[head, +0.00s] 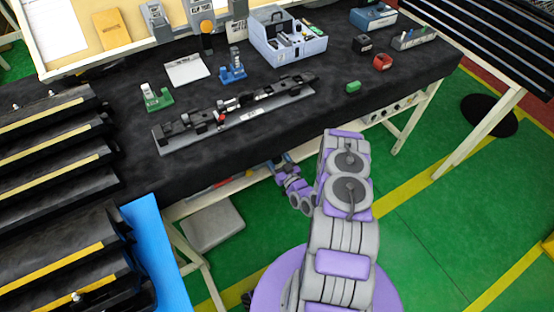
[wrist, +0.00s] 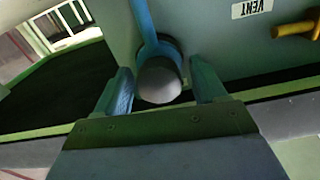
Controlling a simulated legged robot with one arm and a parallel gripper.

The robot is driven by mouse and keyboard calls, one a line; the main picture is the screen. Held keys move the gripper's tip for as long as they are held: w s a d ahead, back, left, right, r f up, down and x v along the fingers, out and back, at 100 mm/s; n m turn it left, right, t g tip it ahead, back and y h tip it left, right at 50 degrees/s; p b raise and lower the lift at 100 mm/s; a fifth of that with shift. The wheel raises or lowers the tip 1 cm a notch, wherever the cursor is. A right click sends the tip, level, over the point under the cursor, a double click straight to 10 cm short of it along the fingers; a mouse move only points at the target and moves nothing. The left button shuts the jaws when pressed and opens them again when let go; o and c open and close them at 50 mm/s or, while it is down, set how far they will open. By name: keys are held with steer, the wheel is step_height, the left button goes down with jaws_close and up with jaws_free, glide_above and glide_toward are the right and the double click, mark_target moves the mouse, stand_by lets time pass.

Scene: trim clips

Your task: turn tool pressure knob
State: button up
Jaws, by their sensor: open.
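A round grey knob (wrist: 159,80) with a dark collar stands out from a grey panel (wrist: 215,55) in the wrist view. A blue bar or pipe (wrist: 143,18) runs up from it. My gripper (wrist: 161,88) is open, with one blue finger on each side of the knob; contact cannot be told. In the head view my gripper (head: 280,160) reaches under the front edge of the black-topped bench (head: 130,182). The knob does not show in the head view.
A "VENT" label (wrist: 252,8) and a yellow lever (wrist: 298,28) are right of the knob. On the bench are a long clip fixture (head: 240,117), a grey toolbox (head: 290,55) and a green block (head: 353,87). Black racks (head: 50,130) stand at left.

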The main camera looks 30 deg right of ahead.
steer(key=shift+c, duration=0.4)
steer(key=c, duration=0.9)
steer(key=shift+d+m+p, duration=0.15)
steer(key=shift+m+p, duration=0.45)
steer(key=shift+m, duration=1.6)
steer(key=shift+c, duration=0.3)
steer(key=o, duration=1)
steer(key=shift+d, duration=0.1)
steer(key=shift+o, duration=0.2)
steer(key=s+p, duration=0.2)
steer(key=s, duration=1.5)
steer(key=shift+s+d, duration=0.2)
steer(key=shift+d, duration=0.1)
